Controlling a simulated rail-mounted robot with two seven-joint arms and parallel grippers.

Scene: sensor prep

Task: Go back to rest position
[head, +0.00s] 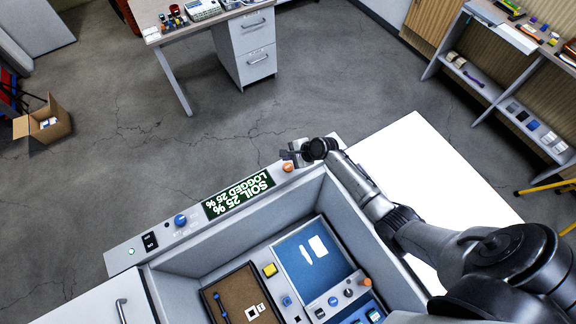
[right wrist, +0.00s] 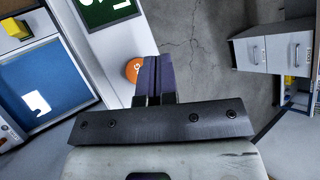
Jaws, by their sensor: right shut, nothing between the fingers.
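My right arm comes in from the right in the head view, and my right gripper (head: 288,155) is at the far edge of the grey console (head: 125,259), over its right end. The gripper is shut and empty. An orange knob (head: 288,167) sits on the console rim right by the fingertips; I cannot tell whether they touch. In the right wrist view the shut fingers (right wrist: 155,75) appear beside the orange knob (right wrist: 133,70). My left gripper is not in view.
The console's recess holds a blue panel (head: 296,285), a brown tray (head: 237,277) and a yellow block (head: 270,270). A blue knob (head: 180,220) is on the rim. A white surface (head: 420,160) lies right. A desk (head: 205,22), open box (head: 44,124) and shelves (head: 490,80) stand beyond the clear floor.

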